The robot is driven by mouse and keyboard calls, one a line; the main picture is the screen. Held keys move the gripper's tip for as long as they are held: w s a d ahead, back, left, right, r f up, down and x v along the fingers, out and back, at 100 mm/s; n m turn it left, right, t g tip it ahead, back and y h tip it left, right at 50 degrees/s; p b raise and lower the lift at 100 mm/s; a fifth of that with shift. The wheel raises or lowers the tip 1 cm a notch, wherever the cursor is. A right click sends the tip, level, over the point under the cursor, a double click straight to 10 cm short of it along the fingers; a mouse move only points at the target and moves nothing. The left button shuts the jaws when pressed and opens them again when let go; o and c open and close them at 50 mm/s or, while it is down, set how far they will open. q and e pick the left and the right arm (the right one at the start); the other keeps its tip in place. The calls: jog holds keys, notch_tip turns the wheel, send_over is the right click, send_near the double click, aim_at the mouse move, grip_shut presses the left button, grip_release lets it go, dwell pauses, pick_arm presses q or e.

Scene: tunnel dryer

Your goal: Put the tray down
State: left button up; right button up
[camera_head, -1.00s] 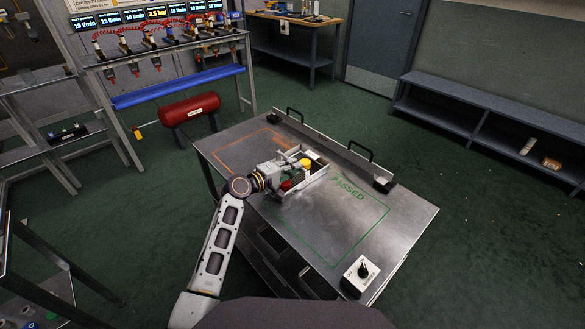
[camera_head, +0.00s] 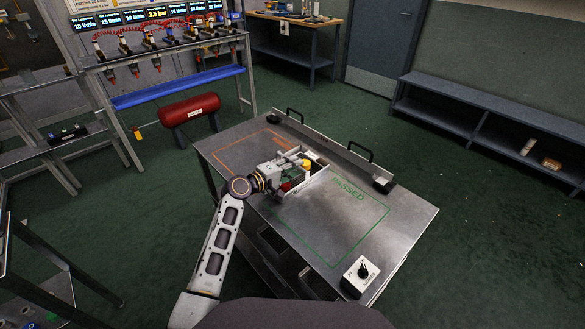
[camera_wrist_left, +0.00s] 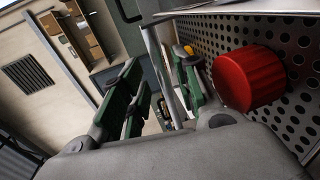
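The tray (camera_head: 318,178) is a light, shallow box on the metal table, at the upper left end of the green PASSED outline (camera_head: 345,190). It holds a yellow piece (camera_head: 307,164) and a red piece (camera_head: 287,186). In the left wrist view the red cylinder (camera_wrist_left: 247,78) stands by a perforated tray surface (camera_wrist_left: 300,45). My left gripper (camera_head: 290,168) is at the tray's left side. Its green fingers (camera_wrist_left: 158,90) are spread, with a thin pale edge and open space between them. Its arm hides part of the tray. My right gripper is not in view.
The green outline's lower part is bare. A red tank (camera_head: 190,109) stands behind.

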pick_arm(q)
jog(key=p+v, duration=0.1)
jog(key=v, duration=0.9)
jog(key=shift+s+a, duration=0.1)
jog(key=shift+a, duration=0.05)
jog(key=shift+s+a+r, duration=0.15)
jog(key=shift+s+a, duration=0.25)
jog(key=shift+s+a+r, duration=0.1)
jog(key=shift+s+a, duration=0.05)
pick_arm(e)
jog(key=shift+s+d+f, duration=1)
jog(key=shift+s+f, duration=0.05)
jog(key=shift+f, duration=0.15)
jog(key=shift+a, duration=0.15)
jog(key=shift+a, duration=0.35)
